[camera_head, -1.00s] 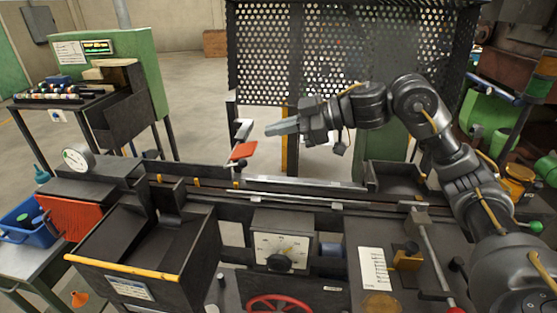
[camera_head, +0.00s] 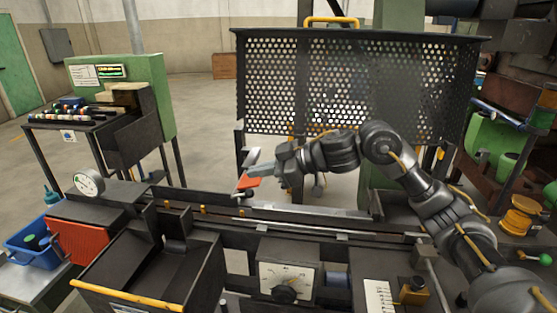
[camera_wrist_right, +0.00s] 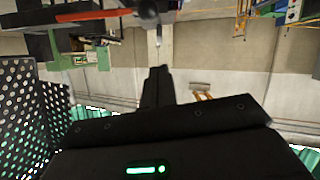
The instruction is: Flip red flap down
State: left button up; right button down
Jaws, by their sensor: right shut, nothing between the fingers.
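The red flap (camera_head: 246,183) is a small red plate on a post at the back rail of the machine, with a pale grey plate (camera_head: 252,157) just above it. My right arm reaches in from the right. My right gripper (camera_head: 257,171) is shut and empty, its fingertips just over the upper right of the red flap. I cannot tell whether they touch it. In the right wrist view the shut fingers (camera_wrist_right: 156,88) point up the picture, and a red edge (camera_wrist_right: 93,15), likely the flap, shows at the top left. My left gripper is out of view.
A perforated black guard screen (camera_head: 300,90) stands behind the flap. The black hopper with a yellow front bar (camera_head: 135,296) and a dial box (camera_head: 287,276) are in front. A green cabinet stand (camera_head: 150,75) is at the left, with open floor between.

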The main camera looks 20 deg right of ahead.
aim_at(257, 185)
jog(key=f, duration=0.2)
jog(key=w+f+p, duration=0.1)
jog(key=f, duration=0.1)
jog(key=shift+w+a+f, duration=0.15)
jog(key=shift+f, duration=0.05)
jog(key=shift+a+f, duration=0.1)
jog(key=shift+f, duration=0.15)
jog(key=shift+f+y, duration=0.1)
jog(key=shift+y, duration=0.2)
